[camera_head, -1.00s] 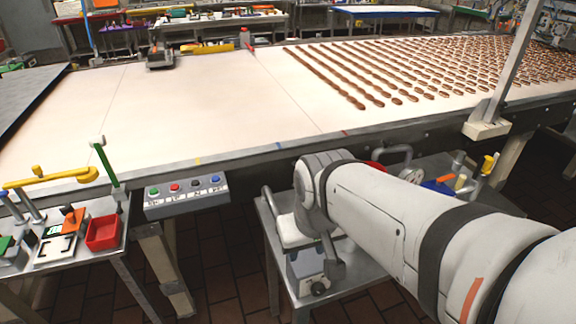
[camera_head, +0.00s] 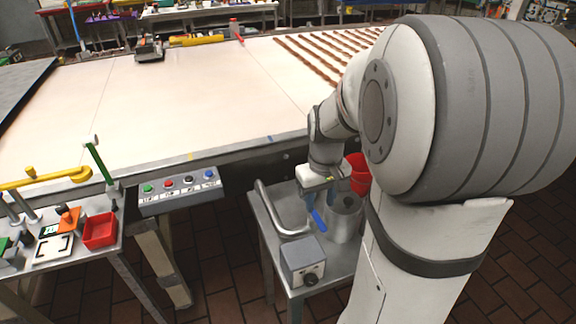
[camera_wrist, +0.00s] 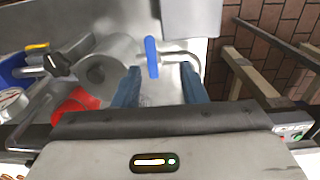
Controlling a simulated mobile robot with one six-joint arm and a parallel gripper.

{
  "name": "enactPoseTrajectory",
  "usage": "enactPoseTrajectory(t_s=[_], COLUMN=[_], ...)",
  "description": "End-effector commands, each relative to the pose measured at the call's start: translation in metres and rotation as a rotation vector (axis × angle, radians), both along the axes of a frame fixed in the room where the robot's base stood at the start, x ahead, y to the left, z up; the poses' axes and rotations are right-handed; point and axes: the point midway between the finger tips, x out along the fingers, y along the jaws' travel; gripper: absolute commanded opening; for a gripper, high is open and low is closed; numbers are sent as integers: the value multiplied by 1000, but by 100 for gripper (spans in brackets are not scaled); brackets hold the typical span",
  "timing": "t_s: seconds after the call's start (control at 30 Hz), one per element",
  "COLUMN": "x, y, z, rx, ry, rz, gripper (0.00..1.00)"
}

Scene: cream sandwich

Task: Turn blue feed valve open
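The blue feed valve handle (camera_head: 319,220) shows below my gripper, by the metal pipe on the small steel table. In the wrist view the blue handle (camera_wrist: 152,57) is a short upright bar, just beyond the gap between my fingertips. My gripper (camera_wrist: 160,72) is open, with its two blue fingers apart and nothing between them. In the head view my gripper (camera_head: 321,191) points down over the table, close above the handle; I cannot tell whether it touches. A bent grey pipe (camera_wrist: 180,57) runs to the right from the handle.
A metal canister (camera_head: 345,214) and a red bucket (camera_head: 359,174) stand close beside my gripper. A grey box with a knob (camera_head: 302,262) sits at the table's front. The conveyor (camera_head: 180,100) is behind. A button panel (camera_head: 180,192) is to the left.

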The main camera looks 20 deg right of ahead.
Motion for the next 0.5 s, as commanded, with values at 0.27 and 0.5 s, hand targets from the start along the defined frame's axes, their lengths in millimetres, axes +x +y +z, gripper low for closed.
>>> enactPoseTrajectory(t_s=[0.27, 0.5], x=[10, 9], y=[-18, -18], z=[-22, -60], rx=[9, 10], ry=[29, 30], rz=[3, 3], gripper=[38, 38])
